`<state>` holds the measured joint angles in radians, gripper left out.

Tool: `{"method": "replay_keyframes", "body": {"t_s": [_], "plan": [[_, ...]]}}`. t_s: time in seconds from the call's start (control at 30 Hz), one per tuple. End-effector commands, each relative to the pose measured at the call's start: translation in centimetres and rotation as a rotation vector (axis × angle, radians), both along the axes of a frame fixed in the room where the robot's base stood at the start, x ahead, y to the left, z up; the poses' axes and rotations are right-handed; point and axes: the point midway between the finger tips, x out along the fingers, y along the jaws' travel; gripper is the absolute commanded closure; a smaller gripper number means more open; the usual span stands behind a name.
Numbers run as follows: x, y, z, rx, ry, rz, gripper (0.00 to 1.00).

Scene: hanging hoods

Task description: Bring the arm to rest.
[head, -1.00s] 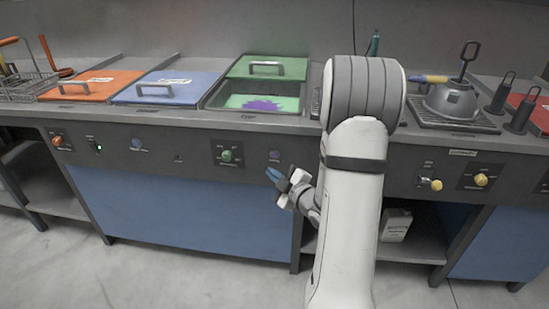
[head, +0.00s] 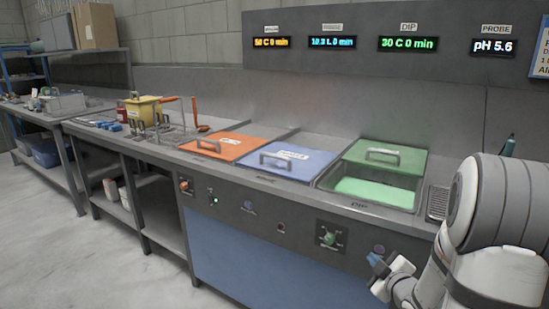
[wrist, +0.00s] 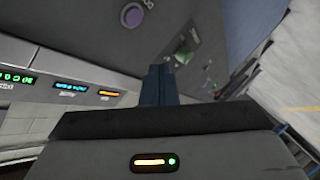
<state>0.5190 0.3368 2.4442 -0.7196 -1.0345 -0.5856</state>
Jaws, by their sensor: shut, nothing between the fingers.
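My gripper (head: 377,264) is at the lower right of the head view, in front of the bench's control panel and below the green tank. Its blue fingers are shut and hold nothing. In the wrist view the closed fingers (wrist: 158,85) point toward the grey panel, with a purple button (wrist: 132,16) and a green knob (wrist: 183,57) beyond. My arm is bent, with its white and grey links at the right edge of the head view.
The green tank (head: 325,184) is partly uncovered and shows green liquid. An orange lid (head: 226,145) and a blue lid (head: 283,159) cover the tanks to its left. A wire basket and a yellow container (head: 146,108) stand farther left. The floor at lower left is clear.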

Motion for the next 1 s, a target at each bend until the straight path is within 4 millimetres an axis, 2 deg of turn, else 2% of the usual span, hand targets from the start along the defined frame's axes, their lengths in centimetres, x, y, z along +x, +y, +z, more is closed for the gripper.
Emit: {"method": "replay_keyframes", "body": {"t_s": [0.03,0.17,0.37,0.57,0.7,0.8,0.9,1.0], "plan": [[0.0,0.5,3.2,0.001,0.048,-0.034,1.0],[-0.9,1.2,6.9,0.04,0.199,-0.156,1.0],[-4.7,3.1,12.6,0.155,0.417,-0.351,1.0],[-10.8,6.6,18.1,0.313,0.64,-0.524,1.0],[-16.1,9.8,21.6,0.423,0.806,-0.617,1.0],[-19.6,11.8,23.5,0.483,0.914,-0.663,1.0],[-22.2,13.3,24.7,0.523,0.995,-0.692,1.0],[-23.8,14.1,25.3,0.543,1.047,-0.708,1.0]]}}
